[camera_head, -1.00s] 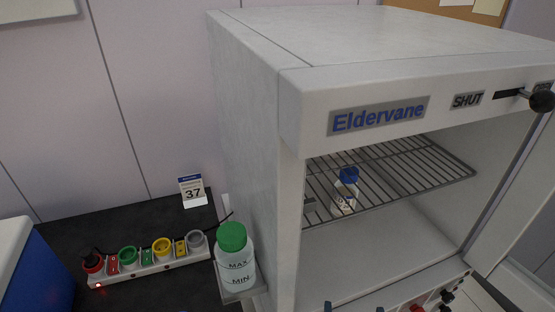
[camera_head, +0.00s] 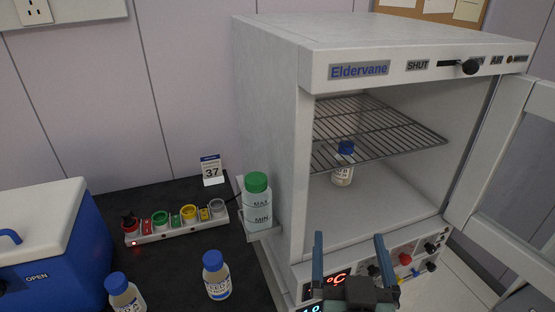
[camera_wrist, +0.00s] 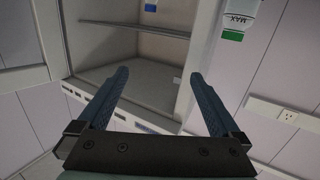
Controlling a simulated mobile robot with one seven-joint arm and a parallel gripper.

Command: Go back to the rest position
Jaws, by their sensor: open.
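My gripper (camera_head: 348,262) is open and empty in front of the lower front of the Eldervane cabinet, before its control panel. In the wrist view my gripper (camera_wrist: 165,95) shows two blue fingers spread apart, with the cabinet's open inside beyond them. The white cabinet (camera_head: 268,110) stands with its door (camera_head: 505,165) swung open to the right. A blue-capped bottle (camera_head: 343,165) stands inside the cabinet, apart from my gripper.
A wire shelf (camera_head: 375,130) spans the cabinet. A green-capped bottle (camera_head: 257,203) sits at its left side. The dark bench holds a socket strip (camera_head: 178,222), a "37" card (camera_head: 211,170), two blue-capped bottles (camera_head: 216,275) (camera_head: 124,294) and a blue cool box (camera_head: 85,255).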

